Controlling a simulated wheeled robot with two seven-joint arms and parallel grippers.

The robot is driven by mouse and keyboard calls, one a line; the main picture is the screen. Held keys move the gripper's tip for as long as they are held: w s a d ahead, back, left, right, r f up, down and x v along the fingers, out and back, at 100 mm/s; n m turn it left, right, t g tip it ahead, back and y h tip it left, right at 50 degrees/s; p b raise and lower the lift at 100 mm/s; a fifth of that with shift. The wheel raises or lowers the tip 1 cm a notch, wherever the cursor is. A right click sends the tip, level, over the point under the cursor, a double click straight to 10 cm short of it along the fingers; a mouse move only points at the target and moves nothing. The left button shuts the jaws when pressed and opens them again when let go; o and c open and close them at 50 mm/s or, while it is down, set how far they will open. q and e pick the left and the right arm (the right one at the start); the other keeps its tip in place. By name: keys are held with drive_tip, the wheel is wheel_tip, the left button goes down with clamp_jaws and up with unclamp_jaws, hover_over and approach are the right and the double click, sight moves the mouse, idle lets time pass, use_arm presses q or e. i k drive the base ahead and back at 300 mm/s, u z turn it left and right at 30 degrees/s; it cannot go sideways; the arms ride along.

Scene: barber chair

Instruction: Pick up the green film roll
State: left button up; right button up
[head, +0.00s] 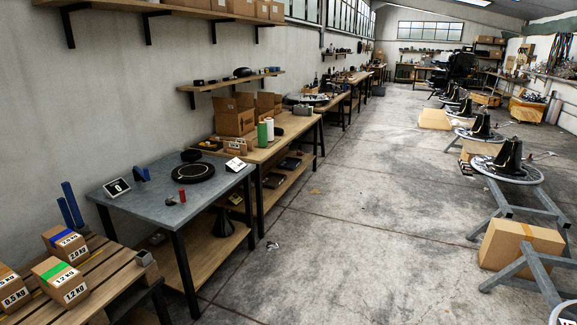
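The green film roll (262,136) stands upright on the wooden workbench (287,139) left of centre in the head view. A white roll (269,129) stands right beside it, and a cardboard box is close behind it. Neither of my grippers shows in the head view.
A grey metal table (140,203) with a black round disc (193,172) and a small red cylinder (182,195) stands nearer. A pallet (95,290) with labelled boxes is at lower left. The concrete floor (370,210) is largely clear up to the metal stands on the right.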

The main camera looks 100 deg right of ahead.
sight(262, 132)
drive_tip(key=z, duration=0.2)
drive_tip(key=k, duration=0.65)
drive_tip(key=z, duration=1.85)
drive_tip(key=i, duration=1.9)
drive_tip(key=z, duration=0.9)
